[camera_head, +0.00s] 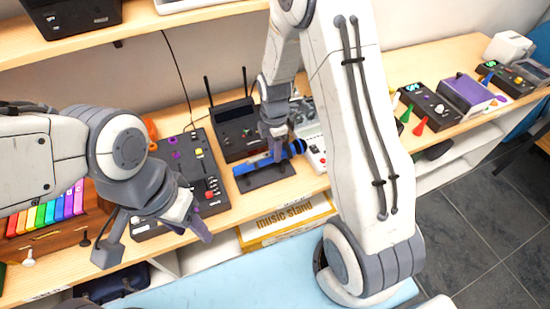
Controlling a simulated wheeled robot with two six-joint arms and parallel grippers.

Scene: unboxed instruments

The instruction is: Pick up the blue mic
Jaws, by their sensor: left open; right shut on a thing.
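The blue mic (253,164) lies along a dark stand (266,177) on the wooden shelf, near the middle of the view. My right gripper (277,155) reaches down from above and is shut on the mic around its middle. Its fingers cover part of the mic's body. The mic's blue-and-dark head shows to the right of the fingers. I cannot tell whether the mic has left the stand. My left gripper (155,245) is open and empty, in front of the shelf at the lower left, apart from the mic.
A black router-like box with antennas (235,130) stands behind the mic. A dark control panel (195,165) and a rainbow-keyed instrument (45,215) are to the left. A yellow "music stand" box (287,222) is below. Several devices, including a purple-topped box (466,93), stand at right.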

